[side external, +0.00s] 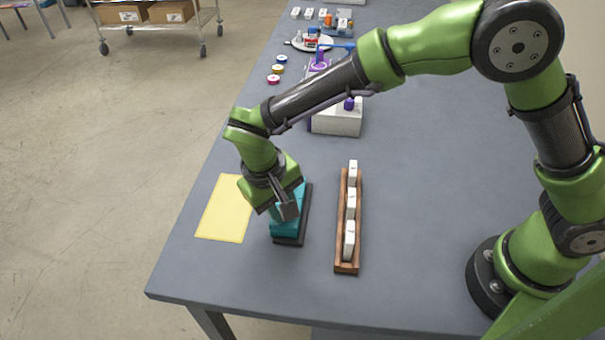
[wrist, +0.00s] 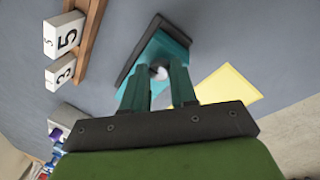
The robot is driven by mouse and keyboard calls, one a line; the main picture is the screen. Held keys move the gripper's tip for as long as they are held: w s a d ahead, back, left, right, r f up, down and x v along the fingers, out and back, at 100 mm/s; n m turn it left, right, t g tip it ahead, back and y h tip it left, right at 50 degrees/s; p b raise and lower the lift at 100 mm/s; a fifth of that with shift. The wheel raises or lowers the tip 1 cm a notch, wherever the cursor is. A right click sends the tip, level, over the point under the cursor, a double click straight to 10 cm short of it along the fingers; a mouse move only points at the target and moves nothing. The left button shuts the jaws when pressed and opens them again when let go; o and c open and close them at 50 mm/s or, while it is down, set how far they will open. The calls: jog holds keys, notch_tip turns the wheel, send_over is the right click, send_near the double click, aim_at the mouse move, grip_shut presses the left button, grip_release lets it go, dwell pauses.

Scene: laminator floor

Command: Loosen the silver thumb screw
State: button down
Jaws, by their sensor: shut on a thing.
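A teal block (side external: 281,229) stands on a dark base plate (side external: 307,206) near the table's left edge. The block also shows in the wrist view (wrist: 170,46). My gripper (side external: 285,209) points down at the block, and its wrist part covers much of it in the side view. In the wrist view the silver thumb screw (wrist: 160,73) shows as a small pale round shape between the two fingers. My gripper is shut on it. The side view hides the screw, and I cannot tell how far it is threaded in.
A yellow sheet (side external: 225,208) lies left of the block. A wooden rack (side external: 346,260) with white numbered blocks (side external: 349,240) stands to its right. A white box (side external: 337,121) and several small coloured items are farther back. The table between rack and arm base is clear.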

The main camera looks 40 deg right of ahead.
dwell(0.4)
jog(key=c, duration=0.9)
grip_release()
jog(key=v, duration=1.7)
jog(key=s+d+m+t+y, duration=0.1)
jog(key=s+d, duration=0.3)
jog(key=d, duration=0.5)
jog(key=s+d+r+m+t+y, duration=0.1)
jog(key=s+d+t+y, duration=0.1)
jog(key=d, duration=0.6)
jog(key=s+d+r+m+t+y, duration=0.1)
jog(key=s+d+t, duration=0.3)
jog(key=d, duration=0.5)
jog(key=shift+s+d+r+m, duration=0.15)
jog(key=shift+s+m, duration=0.1)
jog(key=shift+s, duration=0.3)
jog(key=shift+s+d+r+m, duration=0.15)
jog(key=shift+s+m, duration=0.1)
jog(key=shift+s, duration=0.25)
